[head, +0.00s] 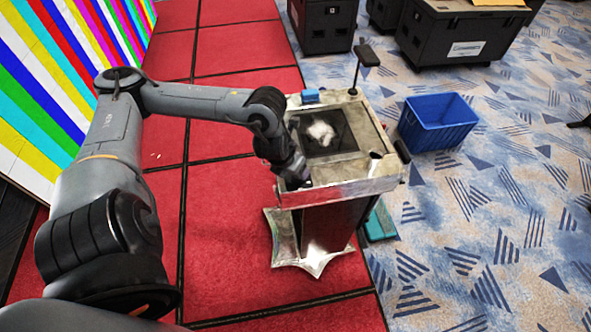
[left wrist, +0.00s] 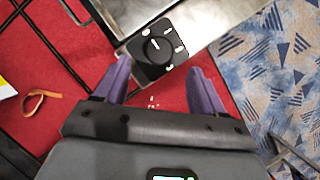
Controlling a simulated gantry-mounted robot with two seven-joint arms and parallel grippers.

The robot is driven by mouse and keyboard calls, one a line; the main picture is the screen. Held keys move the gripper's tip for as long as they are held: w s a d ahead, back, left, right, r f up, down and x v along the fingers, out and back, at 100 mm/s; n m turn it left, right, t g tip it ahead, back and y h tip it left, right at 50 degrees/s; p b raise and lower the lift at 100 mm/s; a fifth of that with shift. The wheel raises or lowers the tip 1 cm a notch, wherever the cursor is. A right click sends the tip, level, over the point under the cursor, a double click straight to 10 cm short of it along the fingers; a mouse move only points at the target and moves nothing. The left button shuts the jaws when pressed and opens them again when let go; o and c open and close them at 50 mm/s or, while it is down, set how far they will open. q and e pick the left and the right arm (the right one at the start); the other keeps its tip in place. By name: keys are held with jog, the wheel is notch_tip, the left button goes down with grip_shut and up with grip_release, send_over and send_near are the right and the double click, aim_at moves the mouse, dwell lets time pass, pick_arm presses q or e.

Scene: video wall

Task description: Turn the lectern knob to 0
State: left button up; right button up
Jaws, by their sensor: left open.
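The lectern (head: 345,188) stands at the edge of the red carpet in the head view, with a dark screen set in its metal top. In the left wrist view its knob (left wrist: 157,47) is a round black dial on a black plate with several white marks around it. A white line on the knob points toward the upper part of the picture. My left gripper (left wrist: 160,82) is open, its two purple fingers on either side of the knob plate in that view, with nothing between them. In the head view my left gripper (head: 297,178) is at the lectern's near left corner and hides the knob. I cannot tell whether the fingers touch anything.
A blue crate (head: 437,124) stands on the patterned carpet right of the lectern. A microphone (head: 366,55) rises from the lectern's back edge, and a small blue object (head: 310,96) lies on its top. Black cases (head: 455,35) stand behind. A striped video wall (head: 50,90) is at left.

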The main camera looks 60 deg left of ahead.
pick_arm(q)
jog(key=shift+v, duration=2.2)
